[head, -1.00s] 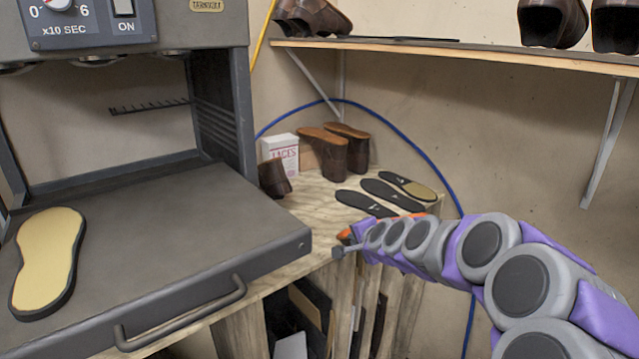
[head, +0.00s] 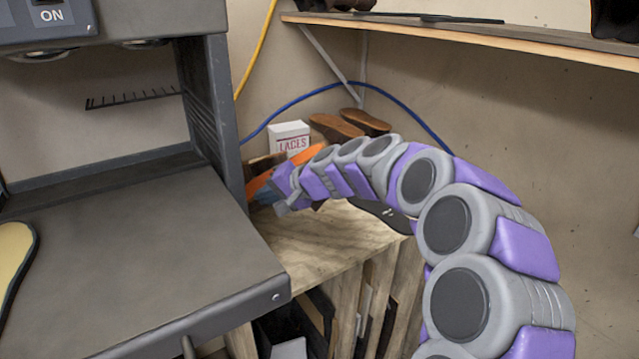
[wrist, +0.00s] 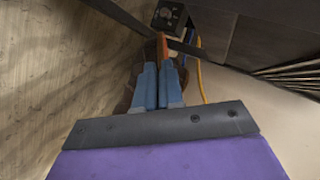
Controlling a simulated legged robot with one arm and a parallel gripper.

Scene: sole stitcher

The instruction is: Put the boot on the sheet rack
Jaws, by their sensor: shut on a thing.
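The dark brown boot (head: 262,162) is at the left end of the wooden bench top, beside the grey machine's post; most of it is hidden by my gripper. My gripper (head: 266,190) reaches across the bench to it. In the wrist view, my gripper's blue fingers (wrist: 160,80) are close together, with brown boot leather (wrist: 123,97) showing beside them. The gripper is shut on the boot; the exact grip is hard to see. The sheet rack (head: 343,300) is the wooden slotted unit with upright sheets, and its pale wood top (head: 325,243) is bare in front.
A grey machine (head: 140,255) with a flat bed stands close on the left. A black sole (head: 385,214) lies partly hidden. A wall shelf (head: 480,35) hangs above right.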

